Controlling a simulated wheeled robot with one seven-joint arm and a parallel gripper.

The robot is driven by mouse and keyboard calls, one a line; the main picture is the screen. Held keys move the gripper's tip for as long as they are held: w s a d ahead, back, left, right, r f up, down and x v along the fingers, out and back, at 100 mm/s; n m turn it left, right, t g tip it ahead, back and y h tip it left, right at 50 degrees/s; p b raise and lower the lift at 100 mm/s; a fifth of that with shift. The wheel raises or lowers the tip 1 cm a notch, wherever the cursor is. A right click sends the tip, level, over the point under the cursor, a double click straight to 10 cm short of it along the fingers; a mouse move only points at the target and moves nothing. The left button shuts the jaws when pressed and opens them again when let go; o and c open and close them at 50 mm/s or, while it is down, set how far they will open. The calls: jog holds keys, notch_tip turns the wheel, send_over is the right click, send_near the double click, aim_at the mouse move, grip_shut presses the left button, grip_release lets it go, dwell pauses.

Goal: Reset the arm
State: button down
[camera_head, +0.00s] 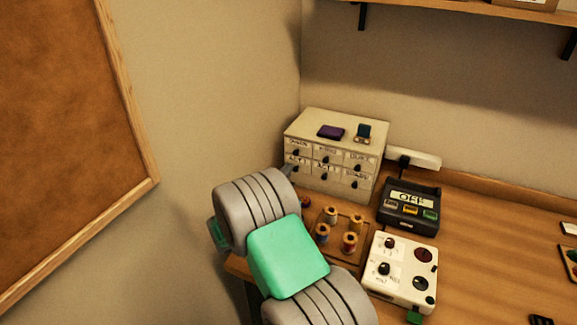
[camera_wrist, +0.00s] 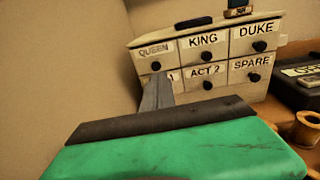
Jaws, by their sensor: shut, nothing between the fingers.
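My gripper (camera_wrist: 157,92) shows in the wrist view as a grey finger shape beyond a green and dark body. It is shut and empty, in front of the left side of a small cream drawer cabinet (camera_wrist: 215,58). It covers part of the lower left drawer's label. I cannot tell whether it touches the cabinet. In the head view my grey and green arm reaches up from the bottom, and its far end is near the cabinet (camera_head: 306,118). The drawers look closed; readable labels are QUEEN, KING, DUKE, ACT 2 and SPARE.
Thread spools (camera_head: 349,241) stand on a wooden tray right of my arm. A purple item (camera_head: 331,131) lies on the cabinet. A wall is close on the left.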

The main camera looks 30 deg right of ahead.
jog(key=s+a+r+m+g+y, duration=0.1)
jog(key=s+a+m+g+y, duration=0.5)
jog(key=s+a+m+y, duration=0.8)
jog(key=s+a+m+b, duration=0.1)
jog(key=s+a+m, duration=1)
jog(key=s+a, duration=0.1)
jog(key=shift+a+r+g, duration=0.2)
jog(key=shift+a+g, duration=0.1)
jog(key=shift+a, duration=0.3)
